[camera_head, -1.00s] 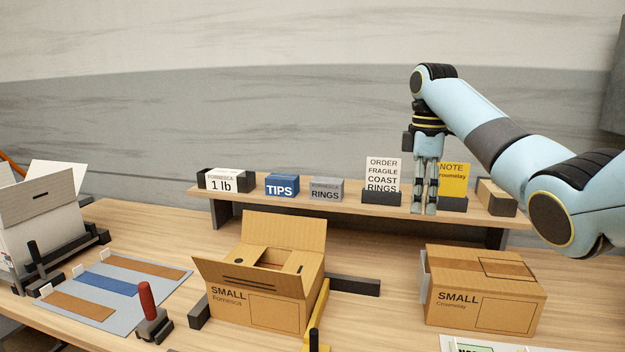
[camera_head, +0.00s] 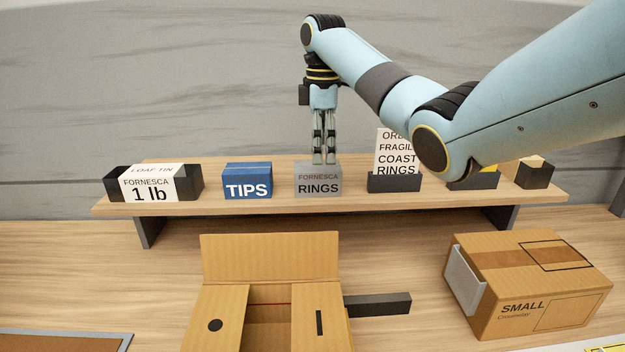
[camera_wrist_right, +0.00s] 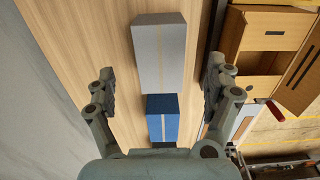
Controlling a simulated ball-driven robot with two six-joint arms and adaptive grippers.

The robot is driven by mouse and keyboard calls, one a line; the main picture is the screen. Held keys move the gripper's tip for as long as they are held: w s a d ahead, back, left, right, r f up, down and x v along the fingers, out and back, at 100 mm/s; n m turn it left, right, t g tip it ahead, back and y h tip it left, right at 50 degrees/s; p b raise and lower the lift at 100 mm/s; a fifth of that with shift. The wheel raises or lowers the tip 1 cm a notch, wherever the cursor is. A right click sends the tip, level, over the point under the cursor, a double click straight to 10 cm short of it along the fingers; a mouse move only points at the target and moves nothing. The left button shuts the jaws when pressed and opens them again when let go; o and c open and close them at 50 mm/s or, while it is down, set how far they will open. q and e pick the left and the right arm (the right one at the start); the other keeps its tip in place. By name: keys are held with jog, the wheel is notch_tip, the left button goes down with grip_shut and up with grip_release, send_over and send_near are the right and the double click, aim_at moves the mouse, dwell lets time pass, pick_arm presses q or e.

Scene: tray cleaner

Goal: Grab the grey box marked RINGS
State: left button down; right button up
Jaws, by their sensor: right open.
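The grey box marked RINGS (camera_head: 318,181) sits on the raised wooden shelf, between the blue TIPS box and the ORDER FRAGILE card. My right gripper (camera_head: 324,161) points down directly over it, its fingertips at about the height of the box's top. In the right wrist view the grey box (camera_wrist_right: 160,55) lies ahead between the two open fingers (camera_wrist_right: 158,80), with space on both sides. The right gripper holds nothing. My left gripper is in neither view.
The blue TIPS box (camera_head: 247,181) stands left of the grey box, with a gap. The ORDER FRAGILE card (camera_head: 393,150) stands in a dark holder at right, partly behind my arm.

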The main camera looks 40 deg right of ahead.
aim_at(318, 166)
jog(key=shift+w+a+f, duration=0.1)
jog(key=shift+w+f, duration=0.1)
jog(key=shift+f, duration=0.3)
jog(key=shift+w+a+f, duration=0.1)
jog(key=shift+w+f, duration=0.05)
jog(key=shift+f, duration=0.3)
jog(key=f+p, duration=0.1)
jog(key=f, duration=0.1)
jog(key=f+p, duration=0.1)
jog(key=f, duration=0.1)
jog(key=shift+s+a+f, duration=0.1)
jog(key=shift+a+f, duration=0.1)
jog(key=shift+f, duration=0.55)
jog(key=c, duration=0.5)
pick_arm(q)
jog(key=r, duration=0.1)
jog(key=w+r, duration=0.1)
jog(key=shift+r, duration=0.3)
pick_arm(e)
jog(key=c, duration=0.9)
